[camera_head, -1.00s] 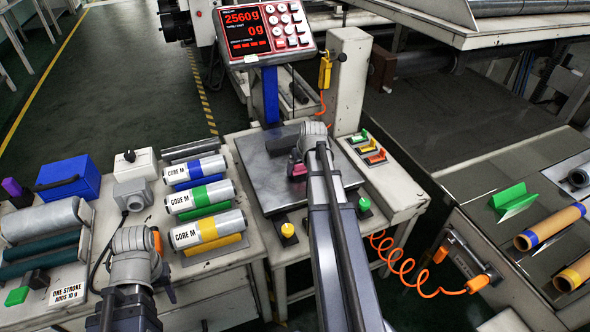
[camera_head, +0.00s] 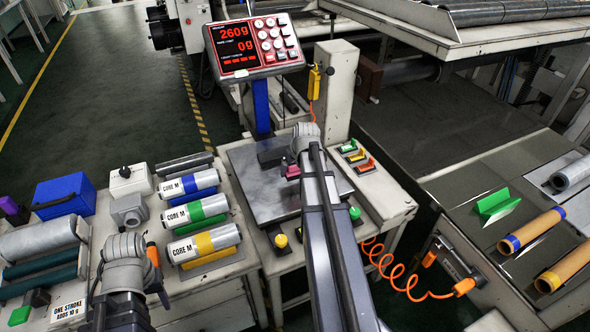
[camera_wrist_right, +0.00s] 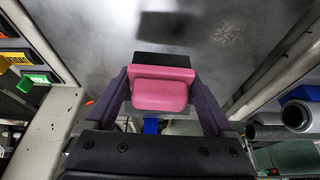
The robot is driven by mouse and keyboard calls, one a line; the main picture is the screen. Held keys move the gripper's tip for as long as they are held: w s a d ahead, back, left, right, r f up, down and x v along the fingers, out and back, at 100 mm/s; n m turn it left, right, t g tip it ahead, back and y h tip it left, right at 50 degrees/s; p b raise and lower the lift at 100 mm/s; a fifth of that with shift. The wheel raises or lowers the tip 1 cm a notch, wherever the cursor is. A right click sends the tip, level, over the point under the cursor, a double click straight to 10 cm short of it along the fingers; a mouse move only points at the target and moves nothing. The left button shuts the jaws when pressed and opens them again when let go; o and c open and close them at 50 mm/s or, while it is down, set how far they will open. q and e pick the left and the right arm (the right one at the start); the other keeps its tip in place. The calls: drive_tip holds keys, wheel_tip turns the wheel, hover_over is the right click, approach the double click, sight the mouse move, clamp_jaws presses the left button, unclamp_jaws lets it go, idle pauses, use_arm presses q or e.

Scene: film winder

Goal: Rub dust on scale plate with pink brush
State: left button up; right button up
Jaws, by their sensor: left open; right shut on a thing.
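The scale plate (camera_head: 248,190) is a grey metal square on a white stand in the middle of the head view. Its surface (camera_wrist_right: 105,45) also fills much of the right wrist view, with darker smudges, one at the top right. My right gripper (camera_wrist_right: 163,90) is shut on the pink brush (camera_wrist_right: 160,95), which has a black end toward the plate. In the head view the pink brush (camera_head: 290,171) is over the plate, partly hidden by my right arm. I cannot tell whether it touches. My left gripper (camera_head: 158,292) is open and empty at the lower left, its fingers mostly hidden.
A red display (camera_head: 254,47) behind the plate reads 260 g and 0 g. Several white rolls marked CORE M (camera_head: 195,212) lie left of the plate. Coloured switches (camera_head: 357,157) sit to its right. An orange coiled cable (camera_head: 392,275) hangs at the front right.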

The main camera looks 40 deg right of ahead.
drive_tip(key=shift+r+p, duration=0.4)
drive_tip(key=shift+r, duration=0.4)
wheel_tip(320, 180, up, 3)
drive_tip(key=p, duration=0.3)
